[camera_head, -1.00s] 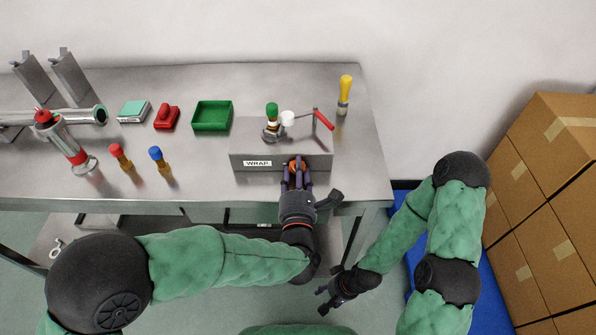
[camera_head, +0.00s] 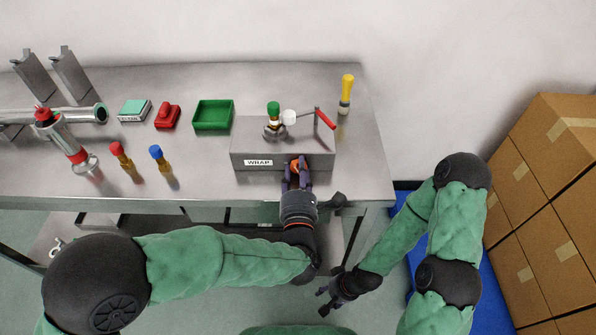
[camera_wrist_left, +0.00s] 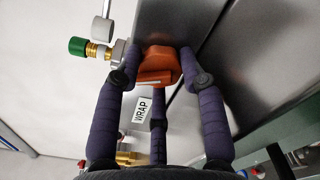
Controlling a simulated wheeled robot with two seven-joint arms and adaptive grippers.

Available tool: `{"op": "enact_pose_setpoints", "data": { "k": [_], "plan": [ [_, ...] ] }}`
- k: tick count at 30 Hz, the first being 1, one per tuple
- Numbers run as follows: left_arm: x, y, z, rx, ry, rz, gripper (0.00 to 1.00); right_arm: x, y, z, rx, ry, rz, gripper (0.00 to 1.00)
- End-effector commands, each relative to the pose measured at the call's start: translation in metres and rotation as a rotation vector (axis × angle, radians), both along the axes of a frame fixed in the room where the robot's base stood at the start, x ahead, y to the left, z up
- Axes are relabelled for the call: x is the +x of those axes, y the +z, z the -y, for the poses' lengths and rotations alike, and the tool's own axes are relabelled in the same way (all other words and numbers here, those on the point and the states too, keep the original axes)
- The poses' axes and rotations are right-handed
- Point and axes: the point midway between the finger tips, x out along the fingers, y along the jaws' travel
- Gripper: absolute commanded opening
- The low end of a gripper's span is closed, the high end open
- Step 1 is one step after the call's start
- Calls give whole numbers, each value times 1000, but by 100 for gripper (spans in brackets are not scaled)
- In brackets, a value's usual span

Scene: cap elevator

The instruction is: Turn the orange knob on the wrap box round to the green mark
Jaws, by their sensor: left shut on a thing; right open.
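The wrap box (camera_head: 215,158) is a grey metal box with a WRAP label, standing at the front right of the table. Its orange knob (camera_head: 296,166) is on the front face, partly hidden by my fingers. In the left wrist view the orange knob (camera_wrist_left: 158,68) sits between the fingers, with a pale line across its front. My left gripper (camera_head: 297,175) is shut on the knob from the front. My right gripper (camera_head: 335,294) is open and empty, low in front of the table. I cannot make out a green mark by the knob.
A yellow-handled tool (camera_head: 346,94) stands behind at right. Cardboard boxes (camera_head: 550,180) stand right.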

Motion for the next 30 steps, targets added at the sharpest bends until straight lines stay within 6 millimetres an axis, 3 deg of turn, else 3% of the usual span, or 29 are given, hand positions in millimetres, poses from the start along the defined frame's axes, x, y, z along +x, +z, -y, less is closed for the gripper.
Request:
{"op": "enact_pose_setpoints", "data": {
  "k": [1,20,21,23,30],
  "plan": [
    [1,7,4,-5,-9,15,8,0,0,0,0,0,0,50],
    [2,9,4,-8,-8,19,8,0,0,0,0,0,0,50],
    [2,9,4,-8,-8,19,46,0,0,0,0,0,0,50],
    [2,9,4,-7,-8,18,63,0,0,0,0,0,0,50],
    [1,5,2,-4,-4,10,64,0,0,0,0,0,0,50]
  ]
}}
